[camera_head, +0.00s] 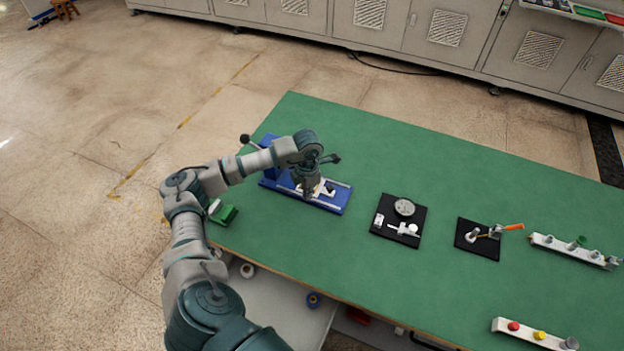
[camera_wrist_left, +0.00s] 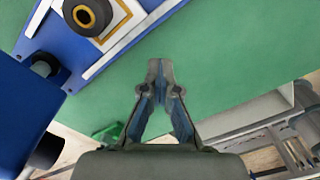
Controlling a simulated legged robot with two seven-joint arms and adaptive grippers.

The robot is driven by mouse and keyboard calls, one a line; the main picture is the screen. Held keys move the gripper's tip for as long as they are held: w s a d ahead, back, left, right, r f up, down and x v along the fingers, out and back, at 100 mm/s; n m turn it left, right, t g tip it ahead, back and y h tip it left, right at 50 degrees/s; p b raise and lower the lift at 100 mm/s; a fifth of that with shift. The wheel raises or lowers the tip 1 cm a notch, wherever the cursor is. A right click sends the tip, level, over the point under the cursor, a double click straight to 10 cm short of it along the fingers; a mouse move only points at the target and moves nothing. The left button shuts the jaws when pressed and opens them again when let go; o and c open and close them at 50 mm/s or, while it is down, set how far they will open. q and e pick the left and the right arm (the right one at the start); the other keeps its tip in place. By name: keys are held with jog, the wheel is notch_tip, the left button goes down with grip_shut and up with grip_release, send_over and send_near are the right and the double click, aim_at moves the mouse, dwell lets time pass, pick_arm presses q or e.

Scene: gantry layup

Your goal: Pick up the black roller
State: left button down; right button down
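A black round part (camera_wrist_left: 88,14), which looks like the black roller seen end-on, stands on a white plate with an orange-yellow border in the left wrist view. It is cut by the top edge of that view. The plate is on a blue fixture (camera_head: 335,206) with metal rails on the green table. My left gripper (camera_wrist_left: 161,68) has its fingertips together with nothing visible between them, over green table surface, apart from the black part and to its right. In the head view my left gripper and wrist (camera_head: 307,182) hang over the fixture and hide the roller. My right gripper is out of view.
The green table (camera_head: 400,160) also holds black boards with a dial gauge (camera_head: 404,207) and an orange-handled clamp (camera_head: 513,227), and strips with knobs (camera_head: 575,249). A blue block (camera_wrist_left: 22,95) with black knobs stands close on the left in the wrist view. A green object (camera_head: 225,214) is at the table's left edge.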

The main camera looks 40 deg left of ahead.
pick_arm(q)
jog(key=s+d, duration=0.3)
jog(key=s, duration=0.3)
jog(key=shift+s+d+r, duration=0.4)
jog(key=shift+r, duration=0.05)
jog(key=shift+c, duration=1.9)
grip_release()
